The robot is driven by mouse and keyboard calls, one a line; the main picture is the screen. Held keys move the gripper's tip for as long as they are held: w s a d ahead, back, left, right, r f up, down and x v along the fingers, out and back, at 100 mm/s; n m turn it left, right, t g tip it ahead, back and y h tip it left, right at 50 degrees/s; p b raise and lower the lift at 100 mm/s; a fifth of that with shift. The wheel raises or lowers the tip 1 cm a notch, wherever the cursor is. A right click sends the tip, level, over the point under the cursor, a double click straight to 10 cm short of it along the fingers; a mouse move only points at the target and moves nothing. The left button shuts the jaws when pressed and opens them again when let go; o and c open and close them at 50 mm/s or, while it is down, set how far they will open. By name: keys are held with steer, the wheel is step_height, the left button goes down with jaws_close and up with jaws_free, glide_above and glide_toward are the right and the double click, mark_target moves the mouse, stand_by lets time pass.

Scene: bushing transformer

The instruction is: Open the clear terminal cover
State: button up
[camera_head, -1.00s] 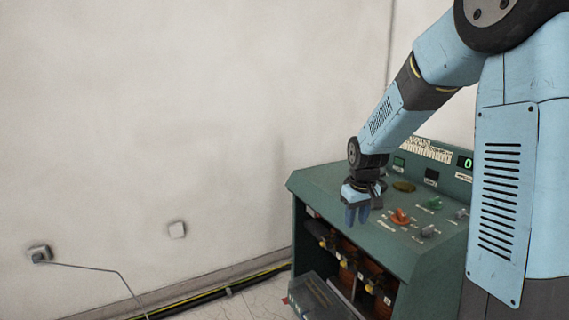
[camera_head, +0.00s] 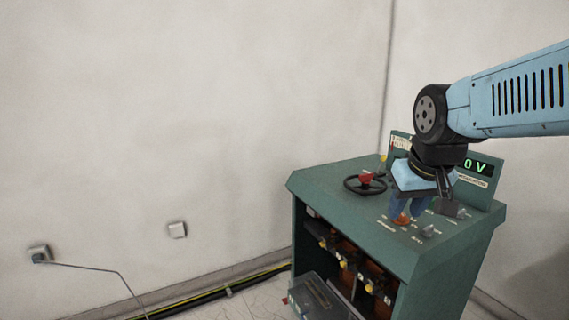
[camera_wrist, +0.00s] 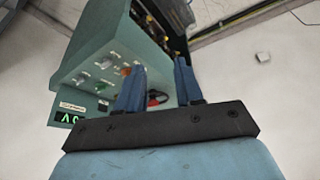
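The clear terminal cover (camera_head: 318,298) shows as a greyish see-through panel at the low front of the green cabinet (camera_head: 345,178). It tilts outward, its lower end cut off by the picture edge. Above it the front is open, with copper-coloured parts and yellow-tipped terminals (camera_head: 343,265) exposed. My gripper (camera_head: 408,208) points down over the control panel, above and right of the cover. Its two blue fingers are apart and empty in the wrist view (camera_wrist: 160,68). The cover cannot be made out clearly in the wrist view.
Cables (camera_head: 215,293) run along the wall's foot. The floor left of the cabinet looks mostly clear.

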steer(key=s, duration=0.6)
steer(key=shift+d+r+m+t, duration=0.2)
steer(key=shift+r+m+t, duration=0.2)
